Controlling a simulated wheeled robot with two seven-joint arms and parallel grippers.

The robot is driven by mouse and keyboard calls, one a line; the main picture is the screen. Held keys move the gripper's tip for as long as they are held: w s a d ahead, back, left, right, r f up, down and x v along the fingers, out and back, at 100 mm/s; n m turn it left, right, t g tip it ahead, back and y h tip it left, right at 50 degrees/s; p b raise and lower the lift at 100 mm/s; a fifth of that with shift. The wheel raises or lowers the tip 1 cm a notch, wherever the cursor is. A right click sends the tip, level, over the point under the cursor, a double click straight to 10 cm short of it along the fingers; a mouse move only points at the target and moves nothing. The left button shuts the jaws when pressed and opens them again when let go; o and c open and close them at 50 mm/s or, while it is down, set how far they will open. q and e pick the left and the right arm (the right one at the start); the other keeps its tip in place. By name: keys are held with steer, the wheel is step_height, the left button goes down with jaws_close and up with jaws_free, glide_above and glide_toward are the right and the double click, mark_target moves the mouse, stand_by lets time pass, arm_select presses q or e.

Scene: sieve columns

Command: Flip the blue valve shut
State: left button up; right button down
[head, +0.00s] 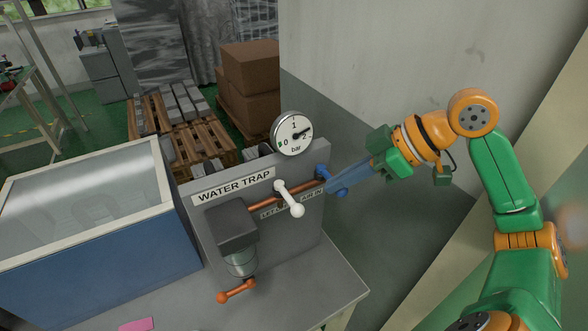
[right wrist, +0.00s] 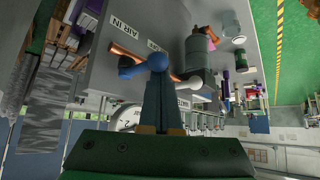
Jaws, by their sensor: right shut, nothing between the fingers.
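The blue valve (head: 322,171) sits at the right end of the copper pipe on the grey upright panel, beside the "AIR IN" label. The fingers partly cover the valve in the head view. My left gripper is not in view.
A white-handled valve (head: 289,198) is close to the left on the same pipe. A pressure gauge (head: 292,133) stands above, its needle toward 2. A dark block with a glass bowl (head: 241,262) and orange handle (head: 236,291) hangs further left. A wall is behind.

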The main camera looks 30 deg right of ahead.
steer(key=shift+d, duration=0.1)
stand_by(0.5)
steer(key=b+v, duration=0.1)
steer(key=v, duration=0.6)
stand_by(0.4)
